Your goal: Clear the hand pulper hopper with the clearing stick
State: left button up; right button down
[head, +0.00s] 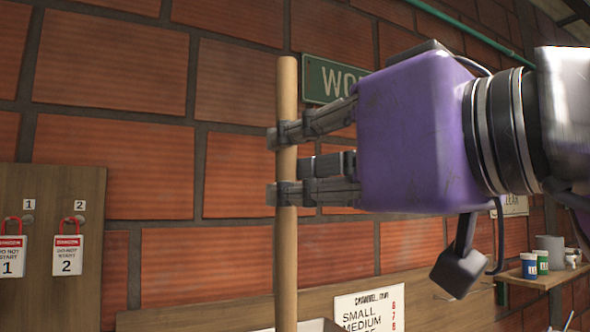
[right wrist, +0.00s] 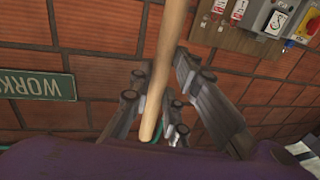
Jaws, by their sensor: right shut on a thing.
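The clearing stick (head: 286,230), a plain round wooden rod, stands upright in the middle of the head view. My right gripper (head: 285,165), with a purple body, comes in from the right and is shut around the stick's upper part. The stick's top end sticks up above the fingers. In the right wrist view the stick (right wrist: 166,70) runs between the fingers (right wrist: 160,105). The lower end of the stick is out of frame. A pale rim (head: 310,325), perhaps of the hopper, shows at the bottom edge behind the stick. My left gripper is not in view.
A brick wall stands behind. A wooden board (head: 60,195) with two numbered lockout tags hangs at left. A shelf (head: 545,278) with small jars is at lower right. A size sign (head: 370,311) is at the bottom. A switch panel (right wrist: 272,22) shows in the wrist view.

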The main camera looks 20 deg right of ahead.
pick_arm(q)
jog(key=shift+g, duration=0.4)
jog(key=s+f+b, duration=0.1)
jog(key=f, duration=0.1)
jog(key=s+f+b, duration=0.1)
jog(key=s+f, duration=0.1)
jog(key=shift+b, duration=0.4)
pick_arm(e)
jog(key=s+a, duration=0.2)
jog(key=s, duration=0.8)
jog(key=shift+s+a, duration=0.15)
jog(key=shift+s, duration=0.25)
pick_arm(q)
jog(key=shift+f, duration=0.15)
pick_arm(e)
jog(key=shift+f, duration=0.1)
